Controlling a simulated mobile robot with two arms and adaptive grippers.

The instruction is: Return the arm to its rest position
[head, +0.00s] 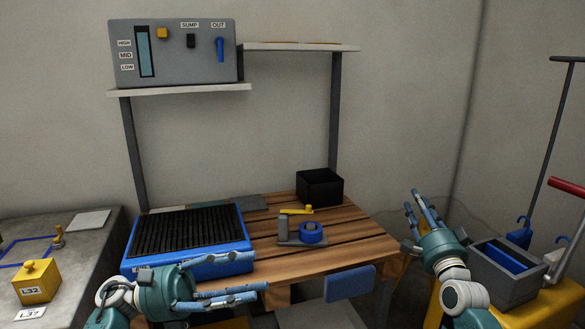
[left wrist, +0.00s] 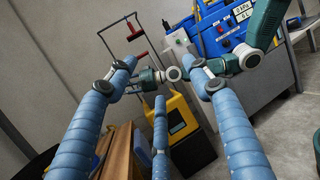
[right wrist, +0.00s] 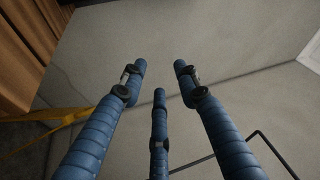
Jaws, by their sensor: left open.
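My left gripper (head: 257,274) is in front of the near edge of the blue tray with the black slatted top (head: 190,230). Its fingers point right; they are spread and empty in the left wrist view (left wrist: 165,55). My right gripper (head: 416,201) is raised at the right of the wooden table (head: 345,248), with its fingers pointing up. In the right wrist view its fingers (right wrist: 158,68) are apart with nothing between them, facing a bare wall. Neither gripper holds anything.
On the table are a black bin (head: 320,188), a blue roll on a grey holder (head: 311,233) and a yellow piece (head: 296,211). A grey bin (head: 505,275) stands right, beside my right arm. A control panel (head: 172,53) is on a shelf above.

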